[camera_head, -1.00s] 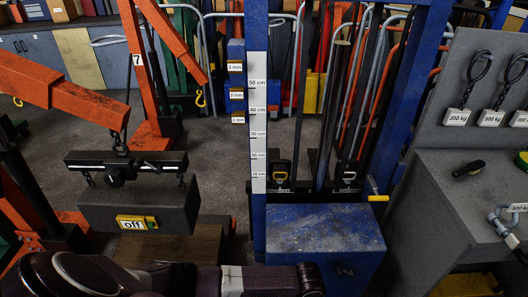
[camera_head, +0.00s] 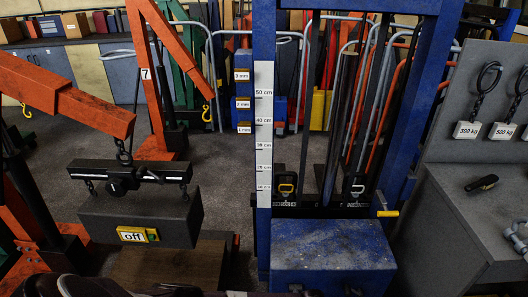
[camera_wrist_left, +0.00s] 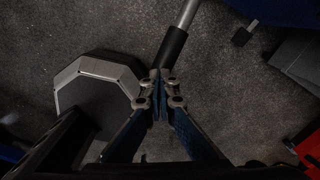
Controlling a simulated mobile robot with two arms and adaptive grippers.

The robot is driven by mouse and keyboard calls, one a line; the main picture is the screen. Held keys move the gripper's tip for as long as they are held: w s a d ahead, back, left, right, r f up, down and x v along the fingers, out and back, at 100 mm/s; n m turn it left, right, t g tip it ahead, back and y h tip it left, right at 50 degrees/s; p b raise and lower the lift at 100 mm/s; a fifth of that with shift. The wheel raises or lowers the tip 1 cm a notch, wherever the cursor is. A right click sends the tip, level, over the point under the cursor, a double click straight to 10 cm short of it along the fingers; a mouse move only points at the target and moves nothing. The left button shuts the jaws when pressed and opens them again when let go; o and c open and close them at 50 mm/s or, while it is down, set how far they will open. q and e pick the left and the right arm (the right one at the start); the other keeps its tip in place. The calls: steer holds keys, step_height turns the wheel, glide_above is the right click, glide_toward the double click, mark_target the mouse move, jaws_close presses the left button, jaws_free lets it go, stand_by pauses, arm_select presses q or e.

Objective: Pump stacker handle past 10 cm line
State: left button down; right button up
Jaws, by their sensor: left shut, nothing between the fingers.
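The blue stacker (camera_head: 330,258) stands right of centre in the head view. Its white scale (camera_head: 264,140) marks 10 to 50 cm. A dark crossbar low between the masts sits a little below the 10 cm line. A small yellow-ended lever (camera_head: 386,213) sticks out on its right side. In the left wrist view a silver rod with a black grip (camera_wrist_left: 172,48), which looks like the pump handle, comes down from the top. My left gripper (camera_wrist_left: 160,78) is shut and empty at the grip's lower end; I cannot tell whether they touch. My right gripper is not in view.
Open grey floor (camera_head: 215,165) lies between crane and stacker.

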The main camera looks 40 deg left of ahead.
arm_select(q)
steer(key=shift+f+b, duration=2.85)
steer(key=shift+f, duration=1.15)
step_height(320, 180, up, 14)
steer(key=p, duration=1.3)
steer(key=shift+s+f, duration=0.1)
steer(key=shift+f, duration=0.15)
steer(key=shift+a, duration=0.1)
step_height(320, 180, down, 13)
steer(key=b, duration=1.1)
step_height(320, 180, up, 13)
steer(key=p, duration=1.3)
